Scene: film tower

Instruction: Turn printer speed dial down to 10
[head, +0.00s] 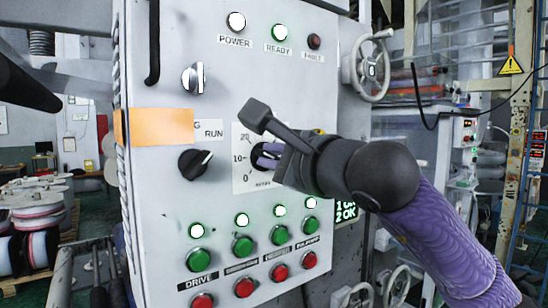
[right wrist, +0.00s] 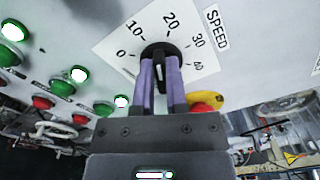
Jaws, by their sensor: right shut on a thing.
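The black speed dial (right wrist: 155,50) sits on a white scale plate (right wrist: 112,47) marked 0, 10, 20, 30 and 40, beside the word SPEED. My right gripper (right wrist: 160,82) is shut on the dial, its purple fingers on either side of the knob. A pale mark shows on the knob between the fingers, but I cannot tell which number it points to. My left gripper is not in view.
A black RUN selector (head: 193,163) is left of the dial. Green buttons (head: 243,247) and red buttons (head: 244,287) line the panel below. A handwheel (head: 372,66) stands at the upper right. An orange label (head: 152,127) is on the left edge.

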